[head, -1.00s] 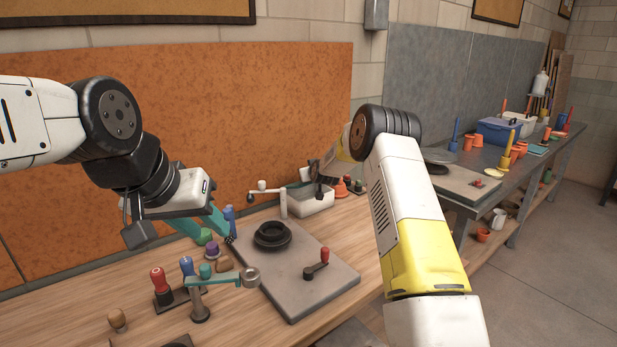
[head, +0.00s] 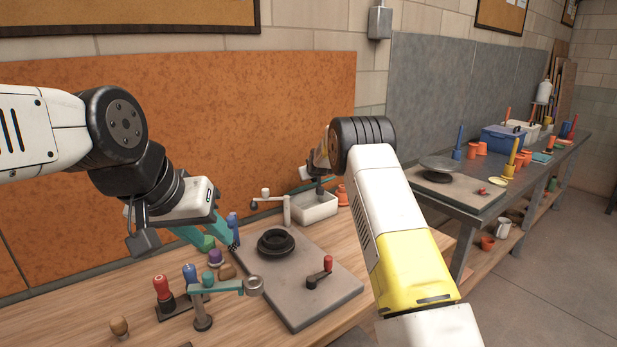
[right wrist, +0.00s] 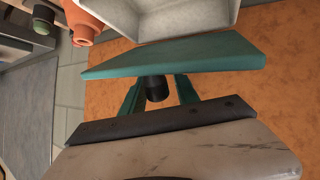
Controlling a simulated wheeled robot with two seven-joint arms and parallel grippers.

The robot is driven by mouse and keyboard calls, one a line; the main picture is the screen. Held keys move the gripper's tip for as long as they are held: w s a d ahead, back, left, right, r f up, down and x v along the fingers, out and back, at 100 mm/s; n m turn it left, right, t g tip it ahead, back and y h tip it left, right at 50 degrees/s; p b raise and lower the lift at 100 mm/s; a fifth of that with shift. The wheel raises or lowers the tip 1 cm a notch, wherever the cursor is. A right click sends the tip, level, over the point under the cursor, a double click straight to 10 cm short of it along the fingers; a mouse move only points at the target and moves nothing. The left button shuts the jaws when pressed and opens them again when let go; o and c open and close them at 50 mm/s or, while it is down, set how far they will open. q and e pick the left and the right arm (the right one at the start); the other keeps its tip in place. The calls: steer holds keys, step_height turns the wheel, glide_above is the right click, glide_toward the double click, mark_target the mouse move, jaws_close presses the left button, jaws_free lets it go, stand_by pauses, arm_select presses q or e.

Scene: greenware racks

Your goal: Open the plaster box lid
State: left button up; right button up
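The plaster box (head: 316,211), a pale open-topped bin, stands at the back of the wooden table. In the right wrist view the box (right wrist: 190,22) shows at the top. Its teal lid (right wrist: 175,56) is tilted up away from the opening, with a black knob (right wrist: 155,88) on the side facing my right gripper. The two teal fingers of my right gripper (right wrist: 159,95) stand on either side of the knob, with a gap visible on at least one side. In the head view my right forearm hides most of that hand. My left gripper (head: 208,232) is empty, its teal fingers apart.
A grey slab (head: 300,285) with a black ring (head: 276,242) and a red-handled crank (head: 321,272) lies before the box. A teal-armed stand (head: 205,318) and coloured-handled tools stand at its left. An orange board (head: 290,110) rises behind. A grey bench (head: 470,180) is at right.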

stand_by(0.3)
steer(key=v, duration=0.7)
steer(key=shift+s+d+r, duration=0.1)
steer(key=shift+s+r, duration=0.1)
steer(key=shift+s, duration=0.15)
